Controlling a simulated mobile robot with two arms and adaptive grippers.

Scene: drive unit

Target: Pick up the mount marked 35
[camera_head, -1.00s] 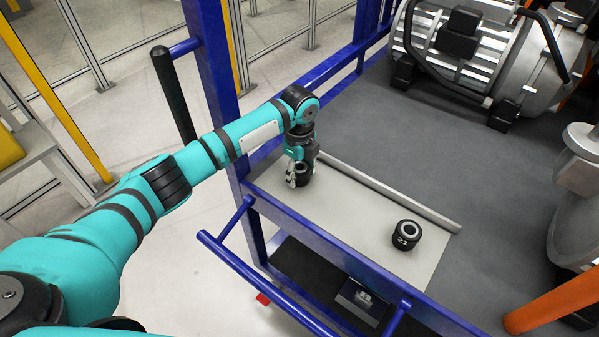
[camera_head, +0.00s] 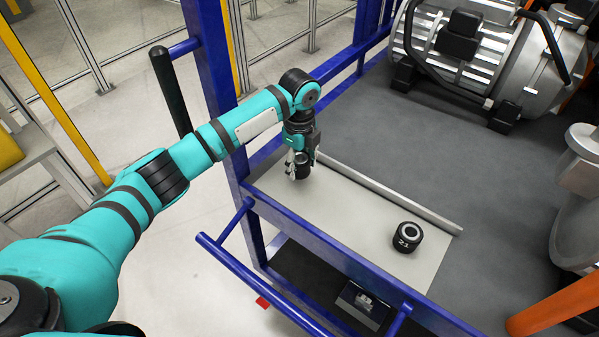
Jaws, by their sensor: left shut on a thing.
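My left gripper (camera_head: 302,171) is shut on a black, round mount (camera_head: 304,172) over the left end of the light grey shelf board (camera_head: 345,208). Its fingers cover part of the mount, and I cannot read a number on it. The mount looks held a little above the board, though the gap is hard to judge. A second black mount (camera_head: 407,237), with a pale ring on top and "21" on its side, stands upright on the right part of the board. My right gripper is not in view.
Blue cart posts (camera_head: 212,80) and a blue front rail (camera_head: 330,247) frame the board. A metal strip (camera_head: 395,195) runs along its back edge. A large silver motor (camera_head: 480,60) stands at the back right. The board is clear between the mounts.

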